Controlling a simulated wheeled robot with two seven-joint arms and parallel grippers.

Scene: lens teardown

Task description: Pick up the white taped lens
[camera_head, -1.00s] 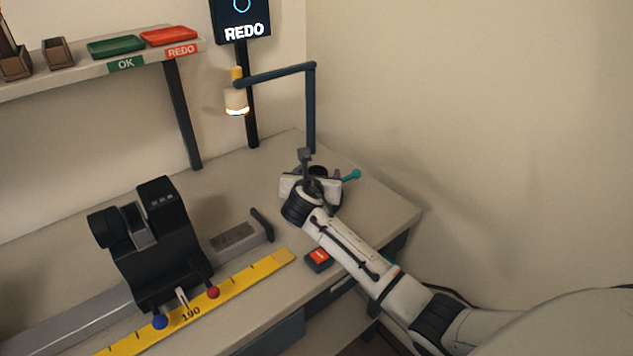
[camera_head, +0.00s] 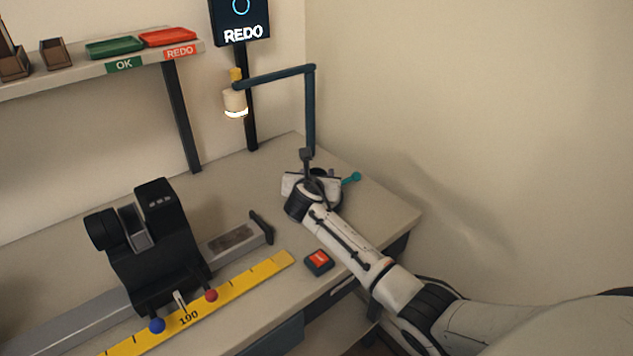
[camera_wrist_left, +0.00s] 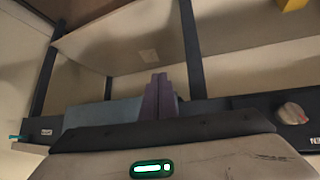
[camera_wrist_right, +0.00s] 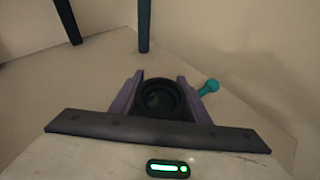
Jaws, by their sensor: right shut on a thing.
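My right gripper (camera_head: 314,176) is over the right back part of the bench in the head view. In the right wrist view its purple fingers (camera_wrist_right: 157,98) stand on either side of a dark round lens (camera_wrist_right: 160,99), shut on it. The lens shows a black ring and dark glass; I cannot see any white tape on it. In the head view the gripper and wrist mostly hide it, and I cannot tell if it is clear of the bench. My left gripper (camera_wrist_left: 158,98) shows only in the left wrist view, its fingers together with nothing visible between them.
A teal-knobbed part (camera_head: 351,178) is just right of the gripper. A lamp post (camera_head: 311,110) stands behind it. A black device (camera_head: 155,245), a yellow ruler (camera_head: 245,280) and a red-topped box (camera_head: 318,262) are left and in front. Green (camera_head: 115,47) and red (camera_head: 167,37) trays sit on the shelf.

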